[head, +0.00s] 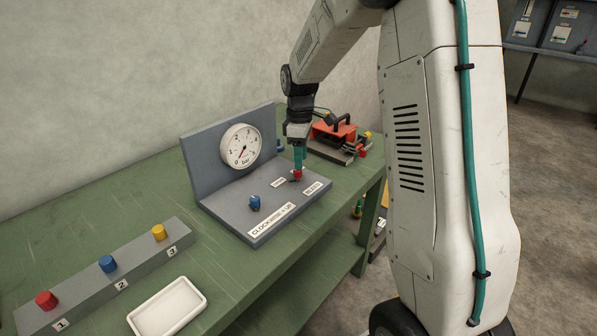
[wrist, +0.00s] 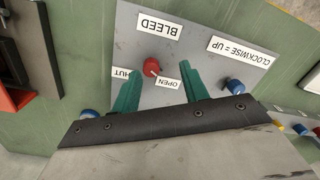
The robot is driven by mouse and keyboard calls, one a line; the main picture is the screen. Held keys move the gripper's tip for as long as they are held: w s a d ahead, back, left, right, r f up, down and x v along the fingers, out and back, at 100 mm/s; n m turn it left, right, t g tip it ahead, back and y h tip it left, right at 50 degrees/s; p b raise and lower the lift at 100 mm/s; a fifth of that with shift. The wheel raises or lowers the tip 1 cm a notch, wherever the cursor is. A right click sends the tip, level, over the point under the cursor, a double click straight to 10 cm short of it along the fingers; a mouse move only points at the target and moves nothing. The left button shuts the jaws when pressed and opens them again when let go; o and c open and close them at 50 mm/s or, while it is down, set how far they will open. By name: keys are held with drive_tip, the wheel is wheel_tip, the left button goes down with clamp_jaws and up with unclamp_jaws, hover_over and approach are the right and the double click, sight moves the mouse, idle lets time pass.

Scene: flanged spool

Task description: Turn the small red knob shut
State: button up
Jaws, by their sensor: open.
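The small red knob (head: 297,174) stands on the grey panel plate. In the wrist view the red knob (wrist: 151,68) has a pale mark that points towards the OPEN label (wrist: 166,82). A partly hidden label reading "HUT" (wrist: 121,73) lies on its other side, and the BLEED label (wrist: 160,26) is beyond it. My gripper (head: 298,168) points down over the knob with its teal fingers apart. In the wrist view my gripper (wrist: 160,69) has one finger on each side of the knob, with nothing held. I cannot tell whether a finger touches the knob.
A blue knob (head: 255,202) and a CLOCKWISE = UP label (head: 272,219) share the plate. A round gauge (head: 241,145) is on the upright back. A red and black device (head: 334,132) stands close behind my gripper. A strip with three numbered knobs (head: 131,260) and a white tray (head: 168,308) are nearer.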

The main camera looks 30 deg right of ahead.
sight(298, 175)
drive_tip(key=shift+w+d+r+n+t, duration=0.15)
drive_tip(key=shift+w+r+n+t, duration=0.15)
drive_tip(key=shift+w+r+n, duration=0.4)
drive_tip(key=shift+w+f+n, duration=0.15)
drive_tip(key=shift+w+n, duration=0.05)
drive_tip(key=shift+n, duration=0.4)
wheel_tip(298, 175, down, 8)
drive_tip(key=shift+r, duration=0.2)
clamp_jaws()
